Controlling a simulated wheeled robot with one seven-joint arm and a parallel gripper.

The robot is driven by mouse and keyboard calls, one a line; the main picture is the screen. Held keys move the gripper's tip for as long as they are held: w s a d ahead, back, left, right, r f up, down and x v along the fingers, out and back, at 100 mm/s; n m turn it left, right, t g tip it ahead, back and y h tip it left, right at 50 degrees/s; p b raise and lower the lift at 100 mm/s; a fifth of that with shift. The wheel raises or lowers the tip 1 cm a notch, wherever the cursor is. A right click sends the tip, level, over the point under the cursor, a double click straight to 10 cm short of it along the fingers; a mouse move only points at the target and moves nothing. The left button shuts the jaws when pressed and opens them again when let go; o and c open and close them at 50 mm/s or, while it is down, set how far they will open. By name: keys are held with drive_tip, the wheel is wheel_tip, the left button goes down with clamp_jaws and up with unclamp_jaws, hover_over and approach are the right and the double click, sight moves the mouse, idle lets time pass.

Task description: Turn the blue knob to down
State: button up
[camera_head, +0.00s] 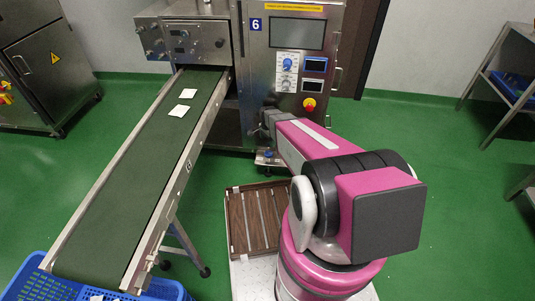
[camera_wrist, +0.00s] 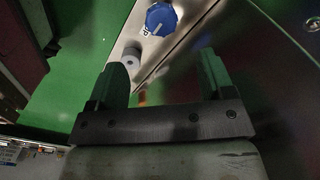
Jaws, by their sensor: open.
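A blue knob (camera_wrist: 160,18) shows at the top of the wrist view, on a pale metal plate and just past my fingertips. A grey round knob (camera_wrist: 131,58) is on the same plate, nearer to my left finger. My gripper (camera_wrist: 160,60) is open, with nothing between its fingers, and apart from the blue knob. In the head view, my gripper (camera_head: 260,130) is at the machine's lower front, just above a small blue knob (camera_head: 268,154) on a low ledge. Another blue knob (camera_head: 288,65) is on the machine's front panel.
The steel machine (camera_head: 258,75) has a screen and a red stop button (camera_head: 309,104). A conveyor (camera_head: 130,165) with teabags runs along the left. A brown slatted tray (camera_head: 232,225) lies beside my base. A blue crate (camera_head: 35,288) is at the lower left. Green floor is free on the right.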

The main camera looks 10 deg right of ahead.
sight(268, 153)
wheel_tip(268, 153, down, 11)
drive_tip(key=shift+f, duration=0.1)
idle(0.4)
drive_tip(key=c, duration=0.9)
